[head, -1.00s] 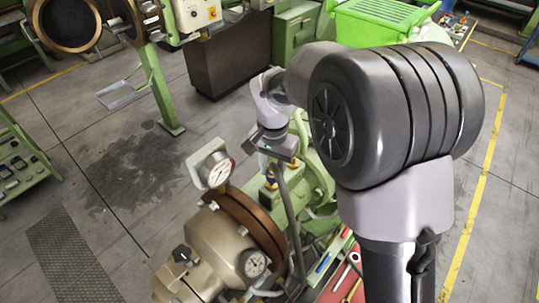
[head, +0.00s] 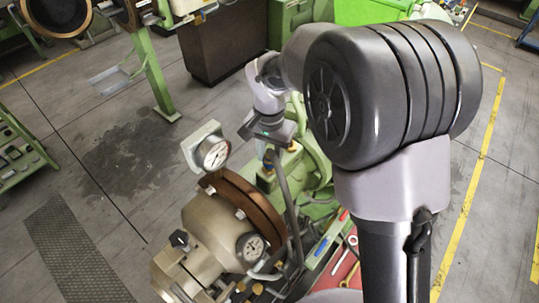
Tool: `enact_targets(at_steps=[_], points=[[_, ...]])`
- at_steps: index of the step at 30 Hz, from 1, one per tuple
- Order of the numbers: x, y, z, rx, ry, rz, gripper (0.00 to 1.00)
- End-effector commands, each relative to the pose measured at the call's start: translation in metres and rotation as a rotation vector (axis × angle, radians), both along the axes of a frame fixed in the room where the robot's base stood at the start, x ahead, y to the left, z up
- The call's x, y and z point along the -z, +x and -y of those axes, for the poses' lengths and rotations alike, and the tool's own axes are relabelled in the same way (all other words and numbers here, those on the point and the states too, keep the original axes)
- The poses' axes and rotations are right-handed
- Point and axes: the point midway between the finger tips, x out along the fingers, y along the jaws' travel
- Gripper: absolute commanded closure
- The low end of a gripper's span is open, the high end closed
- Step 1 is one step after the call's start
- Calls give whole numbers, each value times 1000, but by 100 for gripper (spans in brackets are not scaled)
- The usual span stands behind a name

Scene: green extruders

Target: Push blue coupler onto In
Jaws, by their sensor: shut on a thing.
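My gripper (head: 268,133) is left of the middle in the head view, pointing down over the green and tan extruder (head: 213,232). It is shut on the blue coupler at the upper end of a dark grey hose, which runs down from the gripper along the machine.
A pressure gauge (head: 211,152) stands just left of my gripper. A second gauge (head: 251,247) and a brown flange (head: 243,205) are on the machine. A red tray (head: 347,268) with tools lies right of it. The floor at left is open.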

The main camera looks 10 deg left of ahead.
Motion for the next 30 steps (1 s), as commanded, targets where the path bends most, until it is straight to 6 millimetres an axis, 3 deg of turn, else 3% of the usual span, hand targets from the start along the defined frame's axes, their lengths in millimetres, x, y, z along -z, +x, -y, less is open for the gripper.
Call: enact_targets(at_steps=[7,8,12,30], points=[[-2,1,0,-1,1,4,100],[-2,1,-1,-1,1,4,67],[-1,1,-1,0,1,3,43],[-8,0,-1,0,2,1,43]])
